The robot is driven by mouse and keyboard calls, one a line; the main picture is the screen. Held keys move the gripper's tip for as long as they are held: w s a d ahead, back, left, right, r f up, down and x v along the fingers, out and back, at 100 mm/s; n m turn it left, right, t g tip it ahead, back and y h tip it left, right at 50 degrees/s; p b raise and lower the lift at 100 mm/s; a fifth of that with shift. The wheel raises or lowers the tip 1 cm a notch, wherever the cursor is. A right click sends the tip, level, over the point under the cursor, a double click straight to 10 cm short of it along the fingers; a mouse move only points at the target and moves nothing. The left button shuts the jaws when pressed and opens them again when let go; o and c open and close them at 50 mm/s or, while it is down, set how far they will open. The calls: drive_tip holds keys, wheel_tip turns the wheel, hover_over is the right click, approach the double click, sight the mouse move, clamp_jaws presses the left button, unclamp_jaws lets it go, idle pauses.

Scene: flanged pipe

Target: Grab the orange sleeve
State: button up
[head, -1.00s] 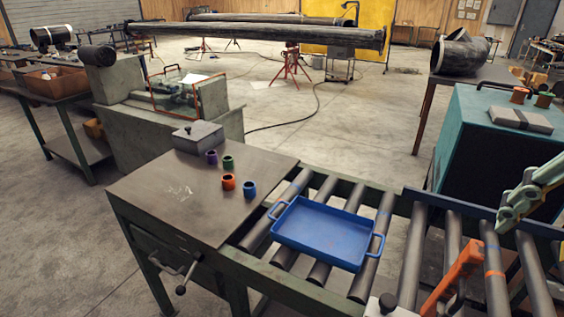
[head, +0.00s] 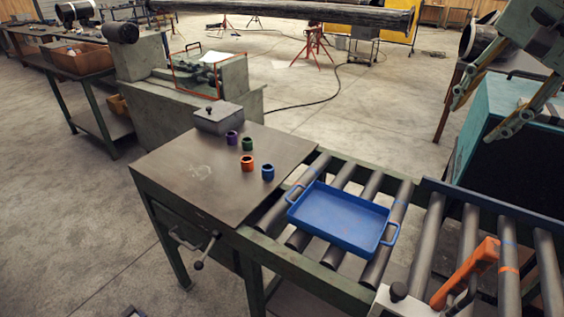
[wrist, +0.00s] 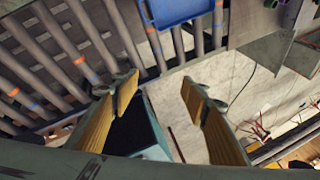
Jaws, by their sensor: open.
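The orange sleeve (head: 248,162) stands upright on the dark table top (head: 190,180). It is in front of the green sleeve (head: 248,143) and left of the blue sleeve (head: 267,172). The purple sleeve (head: 231,137) is farther back. My gripper (head: 490,118) is open and empty at the upper right of the head view, far right of the sleeves. Its two yellow-padded fingers stand wide apart in the wrist view (wrist: 160,95). I cannot make out the orange sleeve in the wrist view.
A blue tray (head: 340,217) with handles rests on the rollers (head: 400,205) right of the table. A grey lidded box (head: 218,118) stands at the table's back corner.

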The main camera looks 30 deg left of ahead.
drive_tip(key=w+a+m+p, duration=0.1)
drive_tip(key=w+a+m, duration=0.1)
drive_tip(key=w+a, duration=0.75)
drive_tip(key=m+g+y+p, duration=0.2)
drive_tip(key=m+g+p, duration=0.3)
drive_tip(key=m+p, duration=0.55)
hover_over(247, 159)
drive_tip(key=d, duration=0.5)
wheel_tip(247, 159, down, 24)
drive_tip(key=shift+f, duration=0.15)
drive_tip(key=shift+s+f, duration=0.1)
drive_tip(key=shift+b+x, duration=0.55)
drive_tip(key=shift+x, duration=3.6)
drive_tip(key=shift+a+f, duration=0.1)
drive_tip(key=shift+b+x, duration=0.3)
drive_tip(key=shift+x, duration=2.2)
